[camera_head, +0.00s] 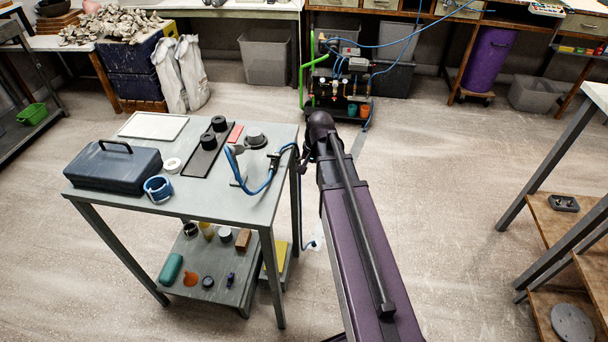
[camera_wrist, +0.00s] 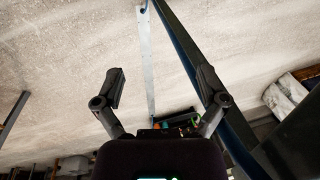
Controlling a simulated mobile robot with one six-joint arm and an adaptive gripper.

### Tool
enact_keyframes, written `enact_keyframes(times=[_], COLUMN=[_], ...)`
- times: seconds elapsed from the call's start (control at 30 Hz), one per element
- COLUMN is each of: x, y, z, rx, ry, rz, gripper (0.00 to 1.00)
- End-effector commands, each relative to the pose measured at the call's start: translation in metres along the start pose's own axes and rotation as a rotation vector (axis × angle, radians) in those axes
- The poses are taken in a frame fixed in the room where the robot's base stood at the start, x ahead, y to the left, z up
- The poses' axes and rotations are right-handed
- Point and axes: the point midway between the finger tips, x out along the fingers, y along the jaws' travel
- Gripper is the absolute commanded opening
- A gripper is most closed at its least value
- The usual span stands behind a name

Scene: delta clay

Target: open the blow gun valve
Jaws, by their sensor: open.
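My gripper (camera_wrist: 160,88) is open and empty in the wrist view, its two fingers spread wide over the floor. In the head view my arm reaches forward from the bottom, and its dark wrist hides the fingers. A rack of valves and gauges (camera_head: 342,88) stands on the floor at the back, beyond my arm; part of it also shows small in the wrist view (camera_wrist: 178,122), between the fingers and apart from them. A blue hose (camera_head: 268,184) loops over the table's right edge, beside my wrist. I cannot tell which small fitting is the blow gun valve.
The grey table (camera_head: 212,203) stands close left of my arm, carrying a blue toolbox (camera_head: 113,167), a blue tape roll (camera_head: 158,188) and black parts. A wooden-shelved stand (camera_head: 565,225) is at right.

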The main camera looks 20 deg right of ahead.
Motion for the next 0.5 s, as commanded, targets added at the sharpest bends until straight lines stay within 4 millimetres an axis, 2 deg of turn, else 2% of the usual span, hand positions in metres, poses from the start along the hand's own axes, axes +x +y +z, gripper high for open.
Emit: enact_keyframes(times=[0.03, 0.5], x=[-0.018, -0.098], y=[-0.003, -0.011], z=[-0.005, -0.036], rx=[0.016, 0.144], ry=[0.001, 0.008], rz=[-0.003, -0.032], gripper=[0.91, 0.91])
